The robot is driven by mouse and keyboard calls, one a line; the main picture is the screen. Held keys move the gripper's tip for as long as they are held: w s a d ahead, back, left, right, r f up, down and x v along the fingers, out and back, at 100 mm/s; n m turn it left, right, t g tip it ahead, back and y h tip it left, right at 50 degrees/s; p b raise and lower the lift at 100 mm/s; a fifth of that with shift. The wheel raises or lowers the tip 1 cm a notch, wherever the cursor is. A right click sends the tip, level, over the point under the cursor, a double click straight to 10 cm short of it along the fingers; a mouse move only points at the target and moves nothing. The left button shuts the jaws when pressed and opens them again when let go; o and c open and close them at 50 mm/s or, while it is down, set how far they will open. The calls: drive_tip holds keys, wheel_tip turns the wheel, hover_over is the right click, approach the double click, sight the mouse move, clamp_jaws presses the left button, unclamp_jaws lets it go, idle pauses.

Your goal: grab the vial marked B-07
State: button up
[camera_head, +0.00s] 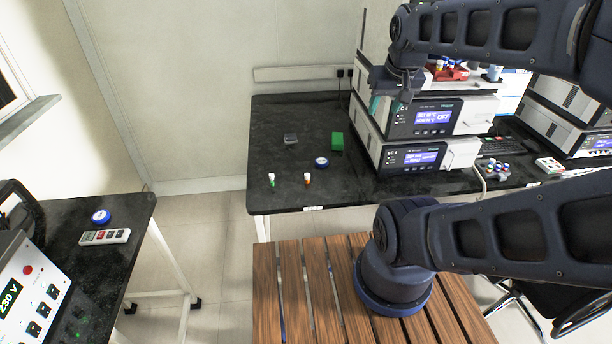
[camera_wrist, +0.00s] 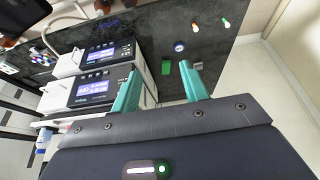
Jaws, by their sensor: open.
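Two small white-capped vials stand on the black bench: a green one (camera_head: 271,180) and an orange one (camera_head: 307,179) to its right. They also show at the top of the wrist view, the orange vial (camera_wrist: 195,27) left of the green vial (camera_wrist: 226,22). More small vials (camera_head: 447,67) with coloured caps sit in a red rack (camera_head: 455,74) on top of the instrument stack, partly behind my arm. No marking B-07 is readable on any vial. My gripper (camera_head: 389,103) is open and empty at the left front of the stack; its teal fingers (camera_wrist: 160,86) are apart.
The instrument stack (camera_head: 430,118) stands on the bench (camera_head: 265,135). A green block (camera_head: 337,141), a blue round item (camera_head: 321,162) and a grey item (camera_head: 291,139) lie on the bench left of it. A cup (camera_head: 492,73) stands beside the rack. The bench's left part is mostly clear.

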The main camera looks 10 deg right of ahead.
drive_tip(key=w+a+f+n+g, duration=0.1)
drive_tip(key=w+f+n, duration=0.1)
drive_tip(key=w, duration=0.3)
drive_tip(key=w+a+f+n, duration=0.2)
drive_tip(key=w+n, duration=0.1)
drive_tip(key=w, duration=0.2)
drive_tip(key=n+g, duration=0.4)
drive_tip(key=n, duration=0.9)
hover_over(307, 174)
wheel_tip(307, 174, down, 27)
drive_tip(key=shift+s+a+f+n, duration=0.1)
drive_tip(key=shift+a+f+n, duration=0.15)
drive_tip(key=shift+f, duration=0.3)
drive_tip(key=shift+d+f, duration=0.15)
drive_tip(key=shift+f, duration=2.45)
drive_tip(key=shift+d+f, duration=0.1)
drive_tip(key=shift+f, duration=2.5)
clamp_jaws()
